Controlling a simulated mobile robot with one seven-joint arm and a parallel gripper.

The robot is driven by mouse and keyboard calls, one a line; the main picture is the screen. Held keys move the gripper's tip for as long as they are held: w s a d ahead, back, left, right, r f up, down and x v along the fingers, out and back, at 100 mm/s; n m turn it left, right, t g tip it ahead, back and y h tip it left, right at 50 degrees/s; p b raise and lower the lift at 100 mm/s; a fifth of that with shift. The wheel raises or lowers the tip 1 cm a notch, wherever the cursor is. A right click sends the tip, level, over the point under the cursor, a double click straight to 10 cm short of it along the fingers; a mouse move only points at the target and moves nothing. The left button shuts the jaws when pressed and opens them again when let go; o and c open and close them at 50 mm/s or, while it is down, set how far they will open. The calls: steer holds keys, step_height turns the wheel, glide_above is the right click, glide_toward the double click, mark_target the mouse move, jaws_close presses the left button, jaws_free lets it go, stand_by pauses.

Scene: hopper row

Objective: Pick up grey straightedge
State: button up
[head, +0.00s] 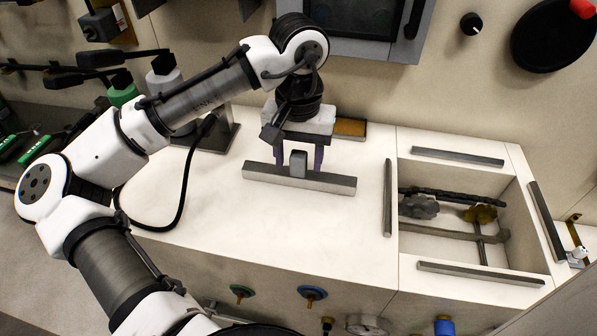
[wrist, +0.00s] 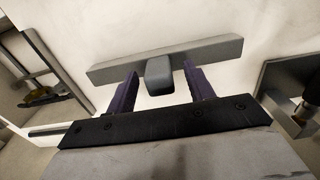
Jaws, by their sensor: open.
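The grey straightedge (head: 330,183) is a long grey bar with a rounded upright grip block (head: 298,163) at its middle. It lies on the white counter in the head view, and in the wrist view (wrist: 206,53) it spans the upper middle. My gripper (head: 304,162) is above and behind the bar. Its two purple fingers are apart, one on each side of the grip block. In the wrist view the open gripper (wrist: 160,85) shows gaps between the block and both fingers. Whether the fingertips touch the bar is unclear.
A recessed hopper (head: 403,260) with dark rods and gear-like parts lies to the right, with grey strips (head: 387,198) around its opening. A brown-topped tray (head: 350,128) sits behind my gripper. A black cable (head: 180,210) loops at the left. Counter in front of the straightedge is clear.

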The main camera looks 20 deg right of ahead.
mark_target(299, 153)
steer(key=shift+f, duration=0.3)
jaws_close()
steer(key=shift+r, duration=0.15)
step_height(299, 153, up, 20)
steer(key=p, duration=0.1)
stand_by(0.4)
